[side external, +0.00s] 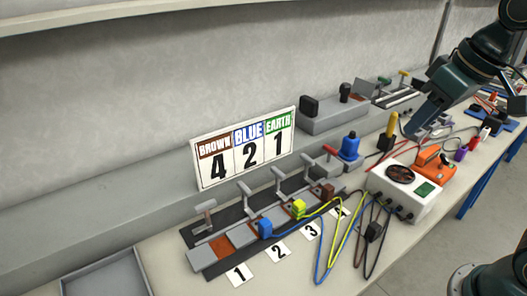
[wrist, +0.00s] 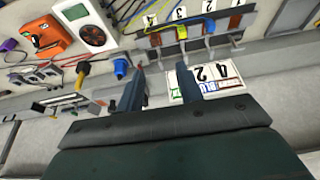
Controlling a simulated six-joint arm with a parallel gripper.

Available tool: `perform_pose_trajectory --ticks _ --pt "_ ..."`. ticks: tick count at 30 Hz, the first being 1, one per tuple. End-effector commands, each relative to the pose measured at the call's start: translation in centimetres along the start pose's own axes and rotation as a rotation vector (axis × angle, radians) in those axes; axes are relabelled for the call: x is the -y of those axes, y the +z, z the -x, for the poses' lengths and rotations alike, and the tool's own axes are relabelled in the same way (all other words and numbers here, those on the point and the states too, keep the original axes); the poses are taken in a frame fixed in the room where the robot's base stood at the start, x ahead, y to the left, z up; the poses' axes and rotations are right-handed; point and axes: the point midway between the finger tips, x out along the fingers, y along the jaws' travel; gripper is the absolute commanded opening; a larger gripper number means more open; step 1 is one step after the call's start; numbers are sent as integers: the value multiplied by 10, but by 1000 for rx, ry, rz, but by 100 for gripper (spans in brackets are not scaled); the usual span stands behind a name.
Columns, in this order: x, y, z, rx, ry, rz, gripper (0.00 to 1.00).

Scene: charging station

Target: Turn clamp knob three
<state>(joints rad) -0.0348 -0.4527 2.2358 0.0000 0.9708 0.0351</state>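A rail of grey clamps (side external: 244,191) with lever-like knobs stands over numbered cards. The third clamp knob (side external: 278,173) is grey and stands behind card 3 (side external: 312,230). A yellow plug (side external: 298,208) sits at slot three, a blue plug (side external: 265,228) at slot two and a brown plug (side external: 328,192) at slot four. The yellow plug (wrist: 182,32) also shows in the wrist view. My gripper (wrist: 160,72) is open and empty, its two fingers well apart. In the side view it is at the upper right, away from the clamps.
A sign (side external: 243,148) reading BROWN 4, BLUE 2, EARTH 1 stands behind the rail. A white box with a dial (side external: 402,190), an orange device (side external: 433,164) and a blue-topped clamp (side external: 349,147) stand to the right. Loose cables run in front of the rail.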

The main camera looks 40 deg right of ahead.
Motion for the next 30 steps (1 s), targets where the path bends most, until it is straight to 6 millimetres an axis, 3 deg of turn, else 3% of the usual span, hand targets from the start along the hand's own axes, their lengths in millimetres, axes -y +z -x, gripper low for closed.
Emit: perform_pose_trajectory --ticks 14,23,30 --pt "19 -96 -35 129 -7 0 36" --pt "34 -148 -77 207 -5 -1 36" --pt "48 -181 -120 269 -1 0 36"
